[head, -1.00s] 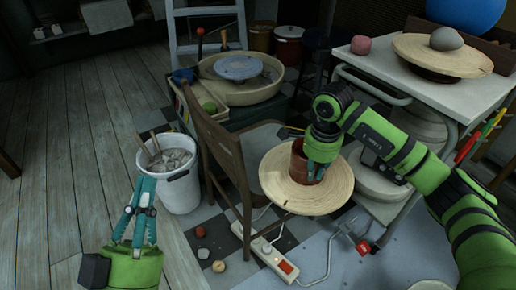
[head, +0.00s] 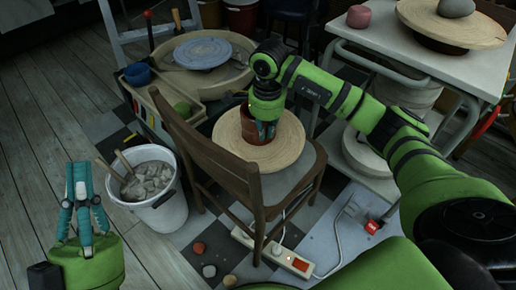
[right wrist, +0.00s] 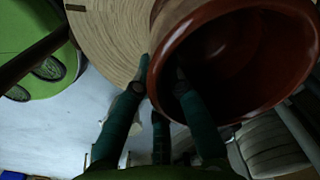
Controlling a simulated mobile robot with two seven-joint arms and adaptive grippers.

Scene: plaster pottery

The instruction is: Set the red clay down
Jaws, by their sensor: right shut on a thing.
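My right gripper (head: 264,130) is at the red-brown clay pot (head: 247,128), on the round wooden board (head: 286,151) on the chair. In the right wrist view the pot (right wrist: 295,25) is hollow, with a shiny rim. My right gripper (right wrist: 162,82) is shut on its wall, with one finger inside the mouth and others outside. Whether the pot's base touches the board is hidden. My left gripper (head: 78,165) points up at the lower left, away from everything; its fingers are close together. A small red lump (head: 199,248) lies on the floor.
The chair's back (head: 215,150) rises left of the board. A white bucket (head: 165,212) of grey pieces stands left of the chair. A power strip (head: 270,251) lies in front on the floor. A table (head: 385,45) with a pink lump (head: 359,16) stands back right.

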